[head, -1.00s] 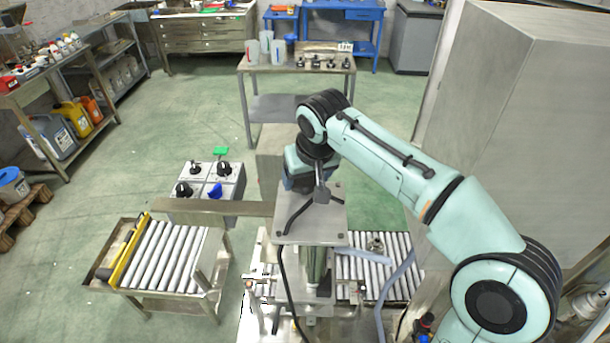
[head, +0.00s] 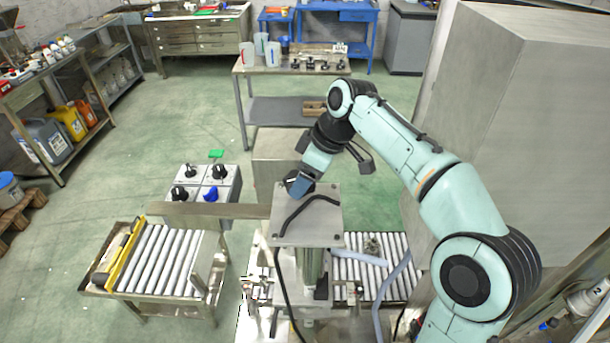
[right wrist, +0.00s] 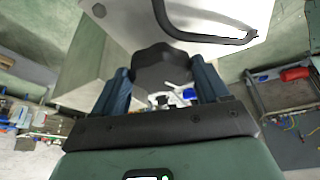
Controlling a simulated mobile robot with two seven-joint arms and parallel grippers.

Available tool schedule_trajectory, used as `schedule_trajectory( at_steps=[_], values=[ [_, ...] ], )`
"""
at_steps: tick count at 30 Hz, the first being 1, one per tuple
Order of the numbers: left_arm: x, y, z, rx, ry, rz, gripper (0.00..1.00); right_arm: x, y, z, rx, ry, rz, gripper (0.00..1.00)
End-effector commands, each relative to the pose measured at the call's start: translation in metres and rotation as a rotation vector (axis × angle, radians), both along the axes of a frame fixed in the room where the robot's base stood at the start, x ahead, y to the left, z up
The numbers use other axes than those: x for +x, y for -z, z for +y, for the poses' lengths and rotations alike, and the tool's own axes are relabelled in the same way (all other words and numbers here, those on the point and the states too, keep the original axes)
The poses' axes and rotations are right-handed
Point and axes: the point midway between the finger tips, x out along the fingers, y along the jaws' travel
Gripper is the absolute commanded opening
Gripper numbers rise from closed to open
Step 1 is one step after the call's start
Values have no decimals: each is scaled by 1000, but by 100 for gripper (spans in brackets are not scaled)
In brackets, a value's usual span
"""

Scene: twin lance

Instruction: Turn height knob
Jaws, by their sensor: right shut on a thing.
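A dark lobed knob (right wrist: 163,68) sits between the blue fingers of my right gripper (right wrist: 165,88) in the right wrist view, close to the pale machine plate. The fingers are shut on it. In the head view my right gripper (head: 298,184) is at the back left edge of the machine's top plate (head: 318,228), tilted down to the left. The gripper hides the knob there, so how far it is turned cannot be told. My left gripper is not in view.
A control box (head: 205,182) with black knobs and one blue knob stands left of the machine. Roller conveyors (head: 160,262) lie on both sides. A tall grey cabinet (head: 500,130) stands close to my right arm. A bench (head: 290,68) with jugs stands behind.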

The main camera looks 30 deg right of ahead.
Motion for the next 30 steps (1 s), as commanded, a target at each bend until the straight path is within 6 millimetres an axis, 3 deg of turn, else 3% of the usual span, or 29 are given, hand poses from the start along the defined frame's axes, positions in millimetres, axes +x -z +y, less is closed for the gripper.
schedule_trajectory(
  at_steps=[10, 27, 28, 30],
  values=[
    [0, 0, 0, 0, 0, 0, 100, 2, -1, -1, -1, -147, -3, 44],
    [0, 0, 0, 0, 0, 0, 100, 2, -1, -2, -3, -175, -3, 44],
    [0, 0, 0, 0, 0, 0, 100, 2, -1, -2, -3, -175, -3, 84],
    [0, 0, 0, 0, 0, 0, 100, 2, -1, -2, -3, -175, -3, 100]
  ],
)
